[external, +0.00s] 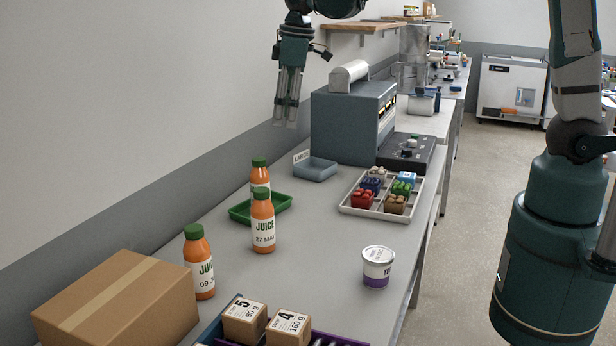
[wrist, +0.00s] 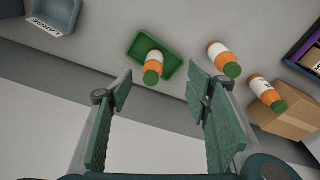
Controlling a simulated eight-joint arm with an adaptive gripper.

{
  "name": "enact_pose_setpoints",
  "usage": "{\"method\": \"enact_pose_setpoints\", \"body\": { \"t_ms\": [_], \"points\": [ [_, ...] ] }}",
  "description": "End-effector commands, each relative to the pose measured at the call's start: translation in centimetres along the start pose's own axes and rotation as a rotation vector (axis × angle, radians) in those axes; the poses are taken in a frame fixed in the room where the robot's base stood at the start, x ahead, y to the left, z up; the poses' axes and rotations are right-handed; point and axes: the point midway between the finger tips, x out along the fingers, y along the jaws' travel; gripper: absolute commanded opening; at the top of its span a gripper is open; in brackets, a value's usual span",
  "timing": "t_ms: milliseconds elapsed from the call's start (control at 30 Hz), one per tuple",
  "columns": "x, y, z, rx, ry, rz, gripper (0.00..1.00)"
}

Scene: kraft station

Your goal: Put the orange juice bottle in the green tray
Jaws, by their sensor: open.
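Three orange juice bottles with green caps stand upright. One juice bottle (external: 260,172) stands in the green tray (external: 238,214), its lower part hidden in the external view by a second bottle (external: 263,228). In the wrist view the first bottle (wrist: 154,61) rises from inside the tray (wrist: 172,70). The second bottle stands on the table just outside the tray. The third bottle (external: 201,270) stands beside the cardboard box. My gripper (external: 286,118) is open and empty, high above the table beyond the tray. Its fingers (wrist: 160,95) are spread wide in the wrist view.
A cardboard box (external: 118,302) sits at the front left. A blue-grey tray (external: 315,170), a grey machine (external: 345,122) and a divided tray (external: 347,207) stand farther back. A white tub (external: 377,268) is near the right edge. The table centre is clear.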

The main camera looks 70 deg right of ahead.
Motion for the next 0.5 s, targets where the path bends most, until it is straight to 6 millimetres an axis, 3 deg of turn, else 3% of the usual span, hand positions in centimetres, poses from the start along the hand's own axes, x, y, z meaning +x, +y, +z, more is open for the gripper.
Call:
{"method": "enact_pose_setpoints", "body": {
  "t_ms": [500],
  "points": [
    [-6.6,-2.5,6.6,0.088,0.111,0.036,0.49]
  ]
}}
